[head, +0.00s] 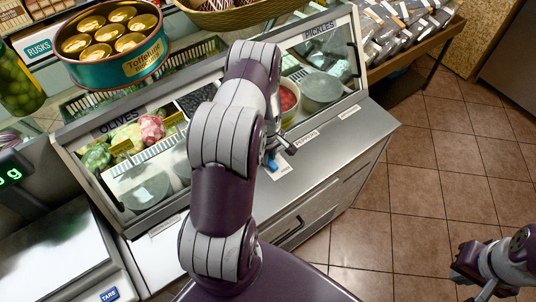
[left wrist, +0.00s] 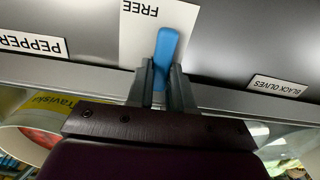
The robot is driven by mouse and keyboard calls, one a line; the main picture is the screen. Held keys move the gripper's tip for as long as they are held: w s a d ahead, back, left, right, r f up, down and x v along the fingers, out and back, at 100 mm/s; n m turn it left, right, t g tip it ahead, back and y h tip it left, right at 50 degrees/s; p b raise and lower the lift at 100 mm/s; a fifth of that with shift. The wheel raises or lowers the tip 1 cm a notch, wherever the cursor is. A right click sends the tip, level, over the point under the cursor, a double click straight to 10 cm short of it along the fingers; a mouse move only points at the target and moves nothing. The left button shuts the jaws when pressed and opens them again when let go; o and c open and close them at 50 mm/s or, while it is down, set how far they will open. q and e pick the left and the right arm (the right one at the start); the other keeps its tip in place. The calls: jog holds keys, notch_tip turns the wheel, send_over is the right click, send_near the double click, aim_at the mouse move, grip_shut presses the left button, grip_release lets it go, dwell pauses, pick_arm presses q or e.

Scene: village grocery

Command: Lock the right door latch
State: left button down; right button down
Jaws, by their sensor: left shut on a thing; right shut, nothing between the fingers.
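A blue latch lever (left wrist: 166,48) stands between the fingers of my left gripper (left wrist: 163,78) in the left wrist view, and the gripper is shut on it. A white card reading FREE (left wrist: 135,22) lies beside the lever, upside down in that view. In the head view, my left arm hides most of the latch; a bit of blue lever (head: 272,162) shows by the left gripper (head: 284,146) on the counter's front ledge. The right door (head: 322,52), under the PICKLES sign, is partly behind the arm. My right gripper (head: 484,291) is shut and empty over the floor.
The counter's left door (head: 140,185) has an OLIVES sign. A scale (head: 62,262) stands at the left, and a round tin (head: 112,70) sits on top. Labels for peppers (left wrist: 32,46) and black olives (left wrist: 277,87) flank the latch. Open tiled floor lies at the right.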

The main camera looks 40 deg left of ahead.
pick_arm(q)
jog(key=c, duration=1.2)
grip_release()
jog(key=shift+w+r, duration=0.1)
jog(key=shift+o, duration=1)
jog(key=shift+r, duration=0.35)
notch_tip(320, 180, up, 12)
jog(key=b, duration=0.2)
